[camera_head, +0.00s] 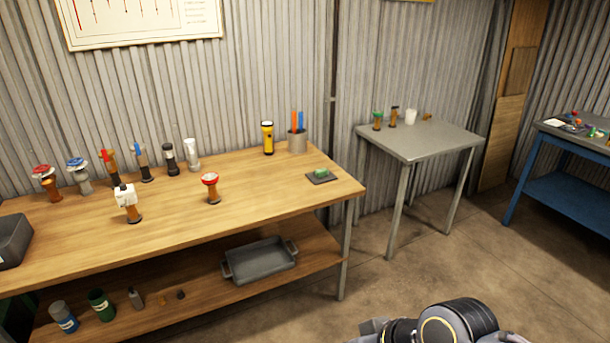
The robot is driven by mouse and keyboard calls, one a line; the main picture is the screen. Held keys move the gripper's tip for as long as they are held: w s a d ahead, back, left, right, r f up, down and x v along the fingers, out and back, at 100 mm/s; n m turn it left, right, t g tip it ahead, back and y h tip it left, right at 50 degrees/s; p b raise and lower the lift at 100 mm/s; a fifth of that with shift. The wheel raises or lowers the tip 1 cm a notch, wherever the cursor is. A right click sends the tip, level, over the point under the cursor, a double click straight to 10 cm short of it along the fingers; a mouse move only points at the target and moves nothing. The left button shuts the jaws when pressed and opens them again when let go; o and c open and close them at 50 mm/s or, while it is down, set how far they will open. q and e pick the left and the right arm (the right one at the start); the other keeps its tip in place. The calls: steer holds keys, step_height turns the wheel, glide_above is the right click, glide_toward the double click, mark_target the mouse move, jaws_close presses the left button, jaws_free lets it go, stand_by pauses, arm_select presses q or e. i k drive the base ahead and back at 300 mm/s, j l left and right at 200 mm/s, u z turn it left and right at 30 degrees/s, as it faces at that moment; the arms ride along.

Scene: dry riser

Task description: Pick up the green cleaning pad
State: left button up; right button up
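A small green pad (320,172) lies on a dark flat square mat (326,179) near the right end of the wooden workbench top (255,215). It appears to rest free, with nothing gripping it. A part of my own arm shows at the bottom edge, right of centre, well below and away from the pad. Neither gripper's fingers show in the view.
A yellow flashlight (267,138) and a metal cup (297,141) with coloured handles stand behind the pad. A red-topped valve (210,187) stands left of it. A grey tray (260,260) sits on the lower shelf. A grey table (420,141) stands right, across a floor gap.

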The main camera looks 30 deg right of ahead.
mark_target(322, 173)
steer(key=i+l, duration=0.3)
steer(key=i, duration=0.2)
steer(key=i+l+z, duration=0.1)
steer(key=i+l, duration=0.2)
steer(key=i, duration=0.15)
steer(key=i+l, duration=0.3)
steer(key=i, duration=0.2)
steer(key=i+l, duration=0.25)
steer(key=i, duration=0.25)
steer(key=l+z, duration=0.05)
